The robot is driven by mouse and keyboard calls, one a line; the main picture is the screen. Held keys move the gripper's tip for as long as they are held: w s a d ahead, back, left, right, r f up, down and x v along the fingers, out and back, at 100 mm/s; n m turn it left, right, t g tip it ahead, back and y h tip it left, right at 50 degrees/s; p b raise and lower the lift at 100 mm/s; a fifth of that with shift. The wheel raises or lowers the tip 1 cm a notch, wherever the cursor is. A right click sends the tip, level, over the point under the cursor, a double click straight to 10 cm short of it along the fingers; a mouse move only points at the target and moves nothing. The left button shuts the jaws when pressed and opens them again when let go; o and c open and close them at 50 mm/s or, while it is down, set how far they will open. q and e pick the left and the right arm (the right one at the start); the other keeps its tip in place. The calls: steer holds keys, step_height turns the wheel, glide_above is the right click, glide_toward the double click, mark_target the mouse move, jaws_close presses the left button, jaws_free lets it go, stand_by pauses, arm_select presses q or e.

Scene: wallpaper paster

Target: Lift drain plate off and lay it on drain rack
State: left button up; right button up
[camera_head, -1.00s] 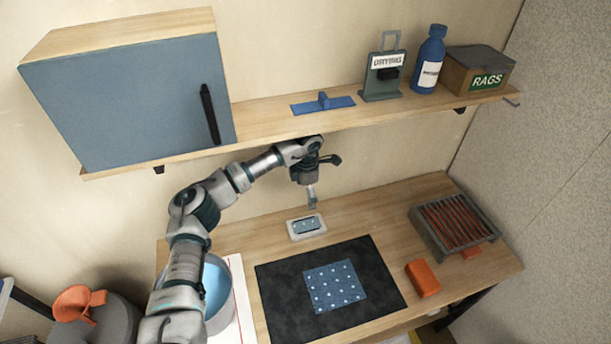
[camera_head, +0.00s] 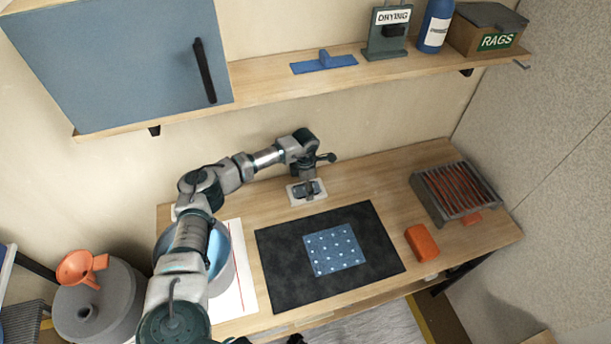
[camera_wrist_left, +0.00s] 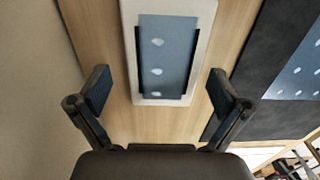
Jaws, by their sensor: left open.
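My left gripper (camera_head: 313,186) is over a small white plate (camera_head: 294,199) near the back of the table. In the left wrist view the open fingers (camera_wrist_left: 158,82) are on either side of the plate (camera_wrist_left: 205,40), with nothing held. A blue dotted piece (camera_wrist_left: 165,55) lies on the plate between two thin black strips. I cannot tell whether this is the drain plate. A grey rack with red bars (camera_head: 455,192) stands on the table's right. A ridged grey thing (camera_head: 20,322) is partly cut off at lower left. I cannot tell which is the drain rack.
A black mat (camera_head: 290,285) with a blue dotted sheet (camera_head: 335,250) lies mid-table. An orange block (camera_head: 421,243) sits right of it. A bucket (camera_head: 218,258) stands at left. A shelf (camera_head: 260,92) and blue cabinet (camera_head: 120,65) hang above.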

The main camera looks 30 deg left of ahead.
arm_select(q)
steer(key=shift+d+f, duration=0.15)
steer(key=shift+f, duration=0.45)
steer(key=shift+d+f, duration=0.25)
steer(key=shift+d, duration=0.05)
arm_select(e)
steer(key=shift+w+d+r, duration=0.1)
steer(key=shift+d+r, duration=0.15)
steer(key=shift+d, duration=0.1)
arm_select(q)
steer(key=shift+c, duration=0.3)
steer(key=shift+a, duration=0.3)
steer(key=c, duration=0.9)
steer(key=shift+o, duration=1.4)
steer(key=shift+d, duration=0.1)
steer(key=c, duration=0.5)
steer(key=shift+o, duration=0.2)
arm_select(e)
steer(key=shift+a+r, duration=0.15)
arm_select(q)
steer(key=shift+r, duration=0.1)
arm_select(e)
steer(key=shift+r, duration=0.1)
